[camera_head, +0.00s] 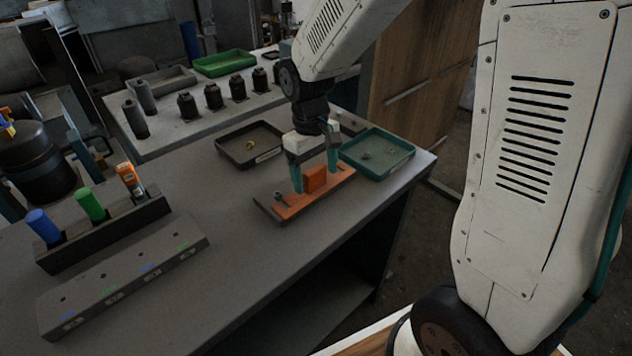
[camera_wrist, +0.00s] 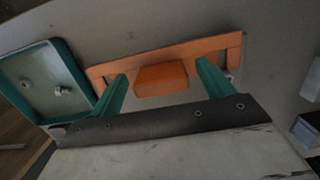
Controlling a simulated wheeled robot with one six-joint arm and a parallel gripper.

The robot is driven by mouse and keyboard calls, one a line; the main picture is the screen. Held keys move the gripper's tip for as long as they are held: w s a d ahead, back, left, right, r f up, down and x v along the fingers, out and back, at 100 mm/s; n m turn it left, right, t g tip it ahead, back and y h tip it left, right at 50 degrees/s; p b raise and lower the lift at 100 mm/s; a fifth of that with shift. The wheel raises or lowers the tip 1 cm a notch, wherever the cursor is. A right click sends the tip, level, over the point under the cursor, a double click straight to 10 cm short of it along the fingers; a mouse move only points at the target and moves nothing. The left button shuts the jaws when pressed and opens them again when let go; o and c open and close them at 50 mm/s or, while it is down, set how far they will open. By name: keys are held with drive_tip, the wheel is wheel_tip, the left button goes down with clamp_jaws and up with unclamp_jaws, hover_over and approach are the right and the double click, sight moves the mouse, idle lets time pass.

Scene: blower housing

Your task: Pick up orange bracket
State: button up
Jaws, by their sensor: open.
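The orange bracket (camera_head: 315,179) is a small block standing on a flat orange base plate (camera_head: 291,209) near the right end of the grey table. My gripper (camera_head: 315,184) points down over it, its two teal fingers apart on either side of the block. In the wrist view the bracket (camera_wrist: 162,79) sits between the open fingertips (camera_wrist: 163,75), with a gap visible on each side. The plate (camera_wrist: 215,45) runs behind it.
A teal tray (camera_head: 377,153) with small metal parts stands close to the right of my gripper. A black tray (camera_head: 250,146) is behind left. A rack with blue, green and orange-handled tools (camera_head: 105,232) and a grey labelled block (camera_head: 125,285) are at left. The table between is clear.

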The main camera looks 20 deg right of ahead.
sight(317, 171)
drive_tip(key=c, duration=1.5)
drive_tip(key=shift+c, duration=0.2)
drive_tip(key=shift+w+r, duration=0.1)
drive_tip(key=shift+r, duration=0.75)
drive_tip(key=shift+c, duration=0.8)
drive_tip(key=shift+s+a+r, duration=0.1)
drive_tip(key=shift+s+r, duration=0.1)
drive_tip(key=shift+r, duration=0.4)
drive_tip(key=shift+s+a+r, duration=0.1)
drive_tip(key=shift+s+r, duration=0.05)
drive_tip(key=shift+r, duration=0.4)
clamp_jaws()
drive_tip(key=s+a+r, duration=0.1)
drive_tip(key=s+a, duration=0.1)
drive_tip(key=s, duration=0.5)
drive_tip(key=s+a, duration=0.3)
drive_tip(key=s, duration=0.4)
wheel_tip(317, 171, up, 8)
drive_tip(key=shift+s, duration=0.25)
